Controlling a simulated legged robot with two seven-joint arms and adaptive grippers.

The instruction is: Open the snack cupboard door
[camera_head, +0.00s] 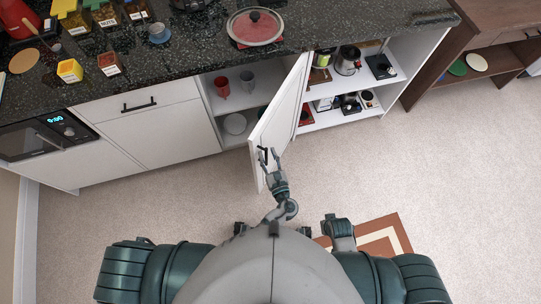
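A white cupboard door (282,118) stands swung out from the counter front, at a steep angle to it. It has a dark handle (265,153) near its lower free end. My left gripper (269,157) is at this handle, with its fingers spread apart. I cannot tell whether a finger touches the handle or the door. Left of the door is an open compartment (211,95) with cups and plates. Right of it is an open compartment (395,91) with small appliances and other items. The fingers of my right gripper cannot be made out.
A dark speckled countertop (190,62) holds jars, a blue mug (158,33) and a red pan with a lid (255,26). A closed white drawer (145,101) and a microwave (45,135) are at left. A brown shelf (445,75) stands at right. The floor (430,160) at right is clear.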

